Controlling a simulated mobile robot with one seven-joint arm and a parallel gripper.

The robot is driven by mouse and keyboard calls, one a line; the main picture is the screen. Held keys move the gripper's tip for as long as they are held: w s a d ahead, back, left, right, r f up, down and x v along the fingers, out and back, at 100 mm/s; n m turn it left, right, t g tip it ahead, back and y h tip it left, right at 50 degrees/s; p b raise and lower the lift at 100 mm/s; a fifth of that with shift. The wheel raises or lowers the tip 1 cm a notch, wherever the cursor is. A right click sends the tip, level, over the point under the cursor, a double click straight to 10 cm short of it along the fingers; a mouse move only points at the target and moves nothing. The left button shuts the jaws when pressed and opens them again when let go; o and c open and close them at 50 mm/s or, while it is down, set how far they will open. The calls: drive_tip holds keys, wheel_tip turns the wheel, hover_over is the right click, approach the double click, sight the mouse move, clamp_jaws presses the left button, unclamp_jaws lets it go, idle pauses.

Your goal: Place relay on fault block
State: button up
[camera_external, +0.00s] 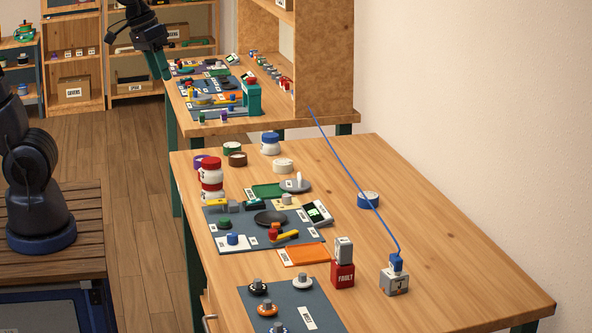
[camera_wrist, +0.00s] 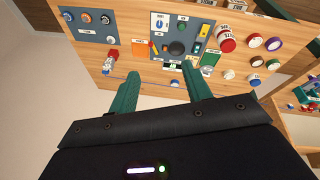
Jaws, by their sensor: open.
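The red fault block (camera_external: 343,276), with a white "FAULT" label, stands on the near wooden table. A grey block (camera_external: 343,250), which looks like the relay, sits upright on top of it; its label is too small to read. In the wrist view a small red block (camera_wrist: 107,66) at the left looks like the fault block. My gripper (camera_external: 160,64) is high at the upper left, far from both blocks. Its teal fingers (camera_wrist: 163,66) are apart with nothing between them.
A grey block with a blue top and cord (camera_external: 395,281) stands right of the fault block. An orange tray (camera_external: 306,254) and a dark mat with parts (camera_external: 225,241) lie to the left. A red-and-white jar stack (camera_external: 211,180) stands farther back. The table's right side is mostly clear.

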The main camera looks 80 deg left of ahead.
drive_tip(key=s+a+f+m, duration=0.1)
drive_tip(key=s, duration=0.4)
drive_tip(key=s+a+f+m+t+y, duration=0.1)
drive_tip(key=s+m, duration=0.1)
drive_tip(key=s, duration=0.3)
drive_tip(key=shift+a+f+m, duration=0.2)
drive_tip(key=shift+a+m, duration=0.1)
drive_tip(key=shift+a, duration=0.05)
idle(0.6)
